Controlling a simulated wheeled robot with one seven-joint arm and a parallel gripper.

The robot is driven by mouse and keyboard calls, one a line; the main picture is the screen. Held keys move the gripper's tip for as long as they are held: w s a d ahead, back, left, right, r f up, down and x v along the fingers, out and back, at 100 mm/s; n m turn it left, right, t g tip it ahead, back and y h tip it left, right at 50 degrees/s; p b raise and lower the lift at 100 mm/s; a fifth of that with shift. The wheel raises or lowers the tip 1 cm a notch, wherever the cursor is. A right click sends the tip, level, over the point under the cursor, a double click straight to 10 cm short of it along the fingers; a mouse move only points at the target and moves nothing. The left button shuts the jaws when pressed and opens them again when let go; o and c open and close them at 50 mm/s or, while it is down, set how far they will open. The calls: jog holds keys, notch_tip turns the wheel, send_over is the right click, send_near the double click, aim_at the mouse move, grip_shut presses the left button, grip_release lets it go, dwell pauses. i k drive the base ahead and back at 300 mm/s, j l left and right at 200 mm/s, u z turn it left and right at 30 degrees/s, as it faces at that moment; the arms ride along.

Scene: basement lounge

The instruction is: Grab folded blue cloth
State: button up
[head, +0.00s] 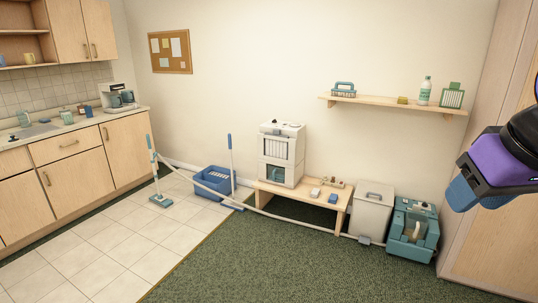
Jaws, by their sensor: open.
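A small blue item (333,198), which looks like the folded blue cloth, lies on the low wooden bench (318,207) towards its right end. It is too small to make out its folds. My gripper (478,204), purple and blue with a black edge, hangs at the right edge of the view. It is open, and I see nothing held in it. It is well to the right of the bench and apart from everything on it.
A white cabinet-like unit (281,155) and small items share the bench. A lidded bin (371,211) and a teal machine (411,232) stand right of it. A blue basket (214,181) and mops stand left. The green carpet (290,265) in front is clear.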

aim_at(333, 198)
jog(key=i+z, duration=0.15)
jog(key=i, duration=0.4)
jog(key=i+j+z, duration=0.1)
jog(key=i, duration=0.45)
jog(key=i+j+z, duration=0.15)
jog(key=i, duration=0.4)
jog(key=i+j+z, duration=0.15)
jog(key=i+j, duration=0.15)
jog(key=i, duration=0.2)
jog(key=i+l+u, duration=0.1)
jog(key=i+l, duration=0.2)
jog(key=i+l+u, duration=0.1)
jog(key=i+l, duration=0.15)
jog(key=i+l+u, duration=0.1)
jog(key=i+l, duration=0.15)
jog(key=l, duration=0.15)
jog(key=i+l+u, duration=0.25)
jog(key=i+l, duration=0.2)
jog(key=l, duration=0.3)
jog(key=i+l+u, duration=0.1)
jog(key=i+l, duration=0.15)
jog(key=l, duration=0.2)
